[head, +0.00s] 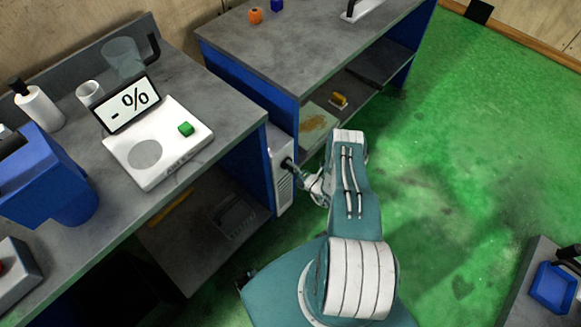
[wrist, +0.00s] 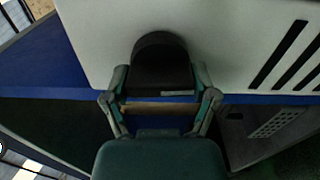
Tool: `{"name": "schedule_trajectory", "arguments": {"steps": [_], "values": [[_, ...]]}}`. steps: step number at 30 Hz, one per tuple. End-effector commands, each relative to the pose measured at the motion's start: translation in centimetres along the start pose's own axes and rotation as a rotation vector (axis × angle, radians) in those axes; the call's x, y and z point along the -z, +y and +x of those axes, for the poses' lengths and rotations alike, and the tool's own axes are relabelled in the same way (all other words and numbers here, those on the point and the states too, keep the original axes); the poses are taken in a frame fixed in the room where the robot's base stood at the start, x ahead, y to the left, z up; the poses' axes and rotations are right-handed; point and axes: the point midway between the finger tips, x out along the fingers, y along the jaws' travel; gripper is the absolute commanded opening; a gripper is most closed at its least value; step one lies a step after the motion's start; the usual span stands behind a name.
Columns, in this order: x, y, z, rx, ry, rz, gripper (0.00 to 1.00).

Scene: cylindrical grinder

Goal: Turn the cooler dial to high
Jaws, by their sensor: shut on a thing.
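The cooler (head: 283,182) is a white box with dark vent slots, at the side of the blue-edged benches in the head view. Its white face (wrist: 225,40) fills the upper part of the wrist view. The black round dial (wrist: 160,52) stands out from that face. My gripper (wrist: 160,82) is shut on the dial, with one finger on each side of it. In the head view my gripper (head: 303,177) reaches the cooler from the right. A light strip shows low on the dial; its setting cannot be read.
Another bench (head: 310,45) stands behind, with a shelf beneath.

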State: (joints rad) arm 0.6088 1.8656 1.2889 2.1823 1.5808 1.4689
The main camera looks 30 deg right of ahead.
Motion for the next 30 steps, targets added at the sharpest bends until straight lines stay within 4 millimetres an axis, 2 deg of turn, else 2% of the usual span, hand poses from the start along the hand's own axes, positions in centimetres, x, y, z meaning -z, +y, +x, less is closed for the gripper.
{"name": "schedule_trajectory", "arguments": {"steps": [9, 23, 24, 25, 30], "values": [[-0.27, -0.17, -0.04, 0.007, -0.009, 0.093, 0.28], [-0.30, -0.22, -0.11, 0.008, -0.010, 0.108, 0.28], [-0.30, -0.22, -0.11, 0.008, -0.010, 0.108, 0.84], [-0.29, -0.23, -0.12, 0.008, -0.010, 0.108, 0.98], [-0.16, -0.15, -0.08, 0.006, -0.007, 0.107, 1.00]]}}
